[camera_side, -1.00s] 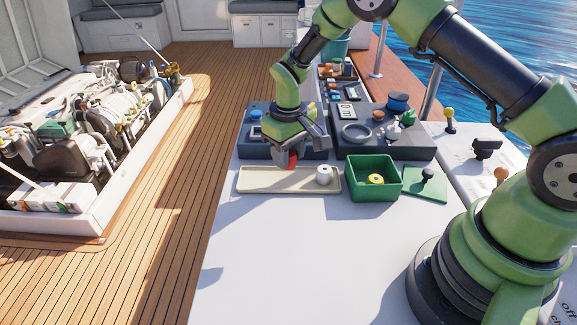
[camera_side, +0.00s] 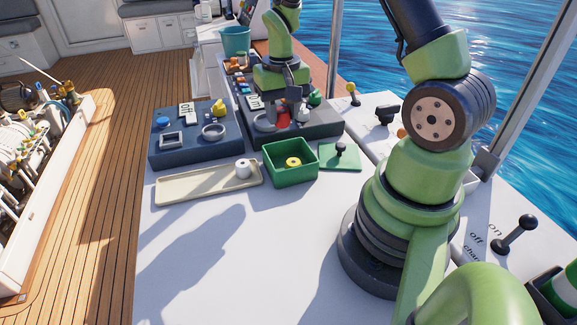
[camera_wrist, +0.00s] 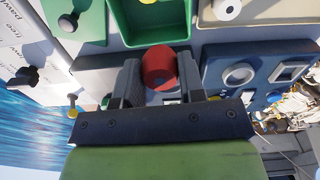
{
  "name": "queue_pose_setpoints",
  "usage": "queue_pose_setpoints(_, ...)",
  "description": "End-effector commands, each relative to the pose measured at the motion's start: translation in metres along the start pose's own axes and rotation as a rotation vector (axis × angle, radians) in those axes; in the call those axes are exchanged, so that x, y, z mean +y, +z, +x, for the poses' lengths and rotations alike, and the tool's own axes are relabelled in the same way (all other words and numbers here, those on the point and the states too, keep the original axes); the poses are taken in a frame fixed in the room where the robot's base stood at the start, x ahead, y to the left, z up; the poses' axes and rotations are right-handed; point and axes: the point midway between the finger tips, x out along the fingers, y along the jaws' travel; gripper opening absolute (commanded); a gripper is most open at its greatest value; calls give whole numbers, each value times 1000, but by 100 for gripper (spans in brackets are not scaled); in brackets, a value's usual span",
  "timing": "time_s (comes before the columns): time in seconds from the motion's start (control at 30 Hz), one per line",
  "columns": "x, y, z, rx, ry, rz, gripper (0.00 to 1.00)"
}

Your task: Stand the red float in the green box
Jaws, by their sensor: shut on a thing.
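My gripper (camera_side: 281,112) is shut on the red float (camera_side: 283,119) and holds it above the right-hand dark tray, behind the green box. In the wrist view the red float (camera_wrist: 160,68) sits between the two grey fingers of my gripper (camera_wrist: 160,82). The green box (camera_side: 290,178) stands open on the white table, and a yellow ring-shaped piece (camera_side: 293,162) lies inside it. The box (camera_wrist: 193,28) also shows at the top of the wrist view. The float's lower end is hard to make out in the side view.
The front white table is clear.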

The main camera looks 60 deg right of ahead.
Motion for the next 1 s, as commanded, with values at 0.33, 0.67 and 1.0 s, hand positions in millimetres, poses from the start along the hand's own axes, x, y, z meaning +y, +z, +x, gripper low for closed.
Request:
queue_pose_setpoints(0.33, 8, 4, 53, -5, 1, 36, 14)
queue_pose_setpoints(0.67, 7, 4, 93, -4, 1, 34, 14)
queue_pose_setpoints(1.0, 7, 3, 99, 0, 0, 34, 14)
